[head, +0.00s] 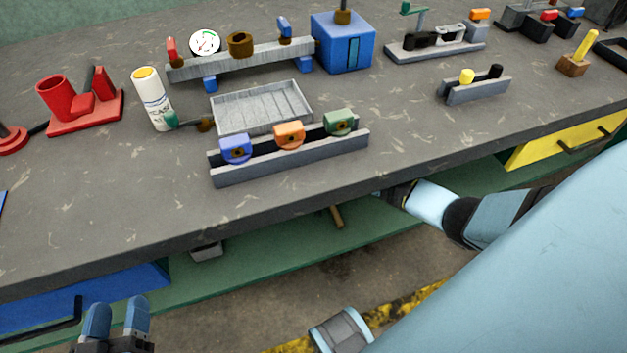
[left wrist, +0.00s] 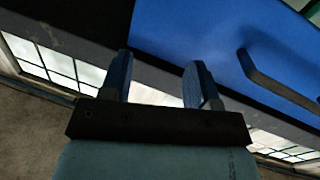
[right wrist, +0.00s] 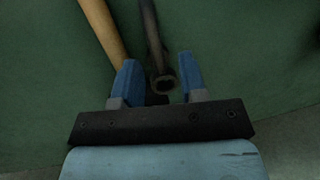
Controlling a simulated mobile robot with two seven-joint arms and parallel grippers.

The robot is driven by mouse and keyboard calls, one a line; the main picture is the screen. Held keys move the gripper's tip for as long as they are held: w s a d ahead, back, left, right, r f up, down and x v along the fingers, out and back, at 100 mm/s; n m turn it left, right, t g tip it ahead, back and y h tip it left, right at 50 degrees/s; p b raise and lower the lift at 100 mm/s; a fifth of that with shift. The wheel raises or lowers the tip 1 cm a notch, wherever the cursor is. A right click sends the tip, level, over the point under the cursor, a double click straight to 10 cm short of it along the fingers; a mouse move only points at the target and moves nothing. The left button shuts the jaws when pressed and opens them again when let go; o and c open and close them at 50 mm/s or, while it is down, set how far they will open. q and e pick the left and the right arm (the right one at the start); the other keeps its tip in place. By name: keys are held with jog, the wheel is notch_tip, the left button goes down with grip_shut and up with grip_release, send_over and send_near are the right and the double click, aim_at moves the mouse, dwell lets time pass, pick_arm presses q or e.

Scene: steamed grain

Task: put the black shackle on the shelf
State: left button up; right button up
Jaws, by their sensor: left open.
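The green lower shelf (head: 285,262) runs under the bench and also fills most of the right wrist view (right wrist: 260,60). My right arm reaches under the bench edge, and its gripper is hidden in the head view. In the right wrist view my right gripper (right wrist: 160,82) points at the shelf with its fingers apart. A small dark piece (right wrist: 156,99) shows between them; I cannot tell whether it is the black shackle or whether it is gripped. My left gripper (head: 117,308) is open and empty, low by the blue drawer.
A wooden handle (right wrist: 101,27) and a dark ring-ended tool (right wrist: 148,35) lie on the shelf by my right gripper. A pale box (head: 207,252) sits farther left. The bench edge overhangs the shelf. The blue drawer (left wrist: 265,55) and its black handle (left wrist: 280,82) are near my left gripper.

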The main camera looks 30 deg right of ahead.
pick_arm(q)
jog(key=f, duration=0.1)
jog(key=a+f+g+y+p, duration=0.1)
jog(key=f, duration=0.1)
jog(key=s+a+f+g+y+p, duration=0.1)
jog(key=shift+a+f, duration=0.1)
jog(key=shift+f, duration=0.25)
pick_arm(e)
notch_tip(320, 180, up, 7)
jog(key=d, duration=0.1)
jog(key=shift+d+r, duration=0.15)
jog(key=shift+r, duration=0.05)
jog(key=shift+s, duration=0.1)
